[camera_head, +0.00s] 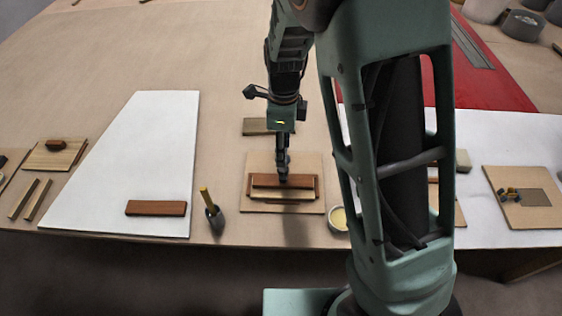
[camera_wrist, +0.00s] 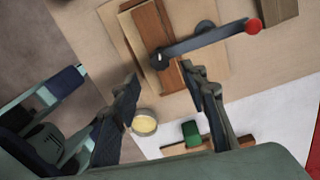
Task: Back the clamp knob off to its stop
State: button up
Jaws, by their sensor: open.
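I cannot tell which is the task's knob. My gripper (camera_wrist: 160,72) is open, its fingers apart on either side of the wood edge, with nothing seen between the tips. In the head view my gripper (camera_head: 283,178) is above the block (camera_head: 305,182), hiding the clamp.
A tan board (camera_head: 255,165) carries the block. My arm hides part of the bench.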

aim_at(283, 171)
notch_tip(283, 171, down, 7)
dwell(0.3)
grip_shut()
dwell(0.3)
